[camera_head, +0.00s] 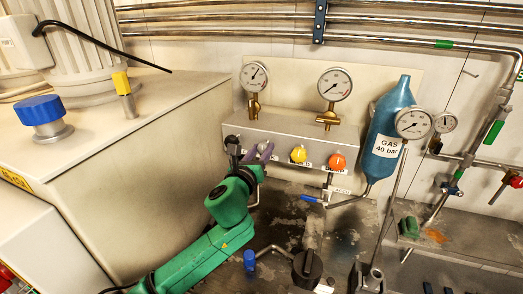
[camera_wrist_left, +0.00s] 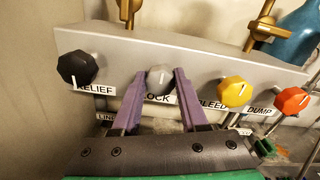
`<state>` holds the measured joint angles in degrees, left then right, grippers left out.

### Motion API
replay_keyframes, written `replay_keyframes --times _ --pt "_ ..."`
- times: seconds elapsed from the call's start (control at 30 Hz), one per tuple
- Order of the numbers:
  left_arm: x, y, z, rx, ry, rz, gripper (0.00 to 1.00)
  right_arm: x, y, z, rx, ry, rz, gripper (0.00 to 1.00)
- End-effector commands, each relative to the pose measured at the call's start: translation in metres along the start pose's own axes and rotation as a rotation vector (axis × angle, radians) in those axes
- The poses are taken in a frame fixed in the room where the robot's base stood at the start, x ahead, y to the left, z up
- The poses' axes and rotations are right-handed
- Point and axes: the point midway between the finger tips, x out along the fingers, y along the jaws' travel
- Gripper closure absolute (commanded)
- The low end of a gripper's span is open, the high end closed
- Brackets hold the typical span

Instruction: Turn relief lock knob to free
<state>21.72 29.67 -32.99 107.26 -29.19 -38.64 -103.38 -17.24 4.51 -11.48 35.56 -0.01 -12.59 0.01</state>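A grey knob (camera_wrist_left: 159,79) with a white pointer line sits on the sloped panel above a label partly hidden by my fingers, reading "LOCK". Its pointer stands roughly upright in the left wrist view. My left gripper (camera_wrist_left: 159,76) has its two purple fingers on either side of this knob, with a narrow gap showing at each side, so it looks open. In the head view my left gripper (camera_head: 260,153) is at the panel's left part and partly covers the knob. A black knob (camera_wrist_left: 77,67) stands to the left, by the label "RELIEF". My right gripper is out of view.
A yellow knob (camera_wrist_left: 234,91) and an orange knob (camera_wrist_left: 292,101) are to the right on the panel (camera_head: 290,126). Gauges (camera_head: 335,84) rise above it. A blue gas bottle (camera_head: 389,135) stands right. A blue-handled lever (camera_head: 310,199) hangs below. A large beige cabinet (camera_head: 130,150) borders the left.

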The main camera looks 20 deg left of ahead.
Motion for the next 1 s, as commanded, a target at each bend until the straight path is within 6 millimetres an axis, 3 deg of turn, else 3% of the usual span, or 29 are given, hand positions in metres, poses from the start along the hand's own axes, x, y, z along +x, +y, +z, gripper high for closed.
replay_keyframes --times 0.47,1.0 --pt "-0.0003 0.0005 0.0 -0.077 0.001 0.001 1.0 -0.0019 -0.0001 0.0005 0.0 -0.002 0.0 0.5" --pt "-0.0003 0.0022 -0.0009 -0.522 0.001 0.002 1.0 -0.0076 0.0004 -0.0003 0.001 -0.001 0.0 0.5"
